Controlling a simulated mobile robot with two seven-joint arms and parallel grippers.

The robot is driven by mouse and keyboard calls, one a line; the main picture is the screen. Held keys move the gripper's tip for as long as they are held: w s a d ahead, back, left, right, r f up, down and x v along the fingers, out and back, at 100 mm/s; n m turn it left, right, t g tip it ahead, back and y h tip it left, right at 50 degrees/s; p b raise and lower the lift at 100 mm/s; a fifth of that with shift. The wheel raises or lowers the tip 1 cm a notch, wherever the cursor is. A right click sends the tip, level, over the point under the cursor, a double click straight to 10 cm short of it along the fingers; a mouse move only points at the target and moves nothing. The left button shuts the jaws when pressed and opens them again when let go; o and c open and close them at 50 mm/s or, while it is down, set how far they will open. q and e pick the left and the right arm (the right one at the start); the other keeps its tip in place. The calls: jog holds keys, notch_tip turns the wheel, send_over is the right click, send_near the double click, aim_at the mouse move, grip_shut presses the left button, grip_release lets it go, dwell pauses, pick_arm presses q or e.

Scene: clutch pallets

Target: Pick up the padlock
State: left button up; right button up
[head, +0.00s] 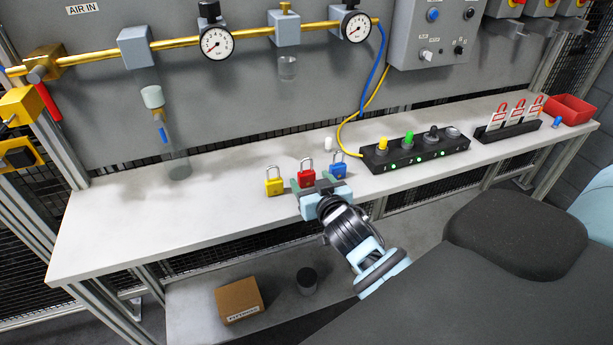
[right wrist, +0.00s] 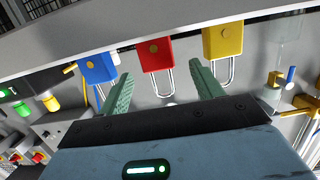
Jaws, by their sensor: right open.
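Three padlocks stand in a row on the grey bench: a yellow padlock (head: 274,187), a red padlock (head: 306,178) and a blue padlock (head: 338,171), shackles up. My right gripper (head: 312,184) is open at the bench's front side, by the red padlock. In the right wrist view, which is upside down, the red padlock (right wrist: 156,55) lies between the lines of the two green fingers (right wrist: 162,90). Its shackle reaches into the gap; no finger clearly touches it. The blue padlock (right wrist: 96,68) and yellow padlock (right wrist: 223,42) sit just outside the fingers. My left gripper is not in view.
A black button box (head: 415,151) stands right of the blue padlock. A tag rack (head: 507,128) and a red bin (head: 572,109) are further right. The bench (head: 130,225) is bare at left. A cardboard box (head: 239,300) sits on the lower shelf.

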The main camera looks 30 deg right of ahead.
aim_at(308, 177)
jog(key=shift+x, duration=3.15)
jog(key=shift+f, duration=0.15)
jog(key=c, duration=1.1)
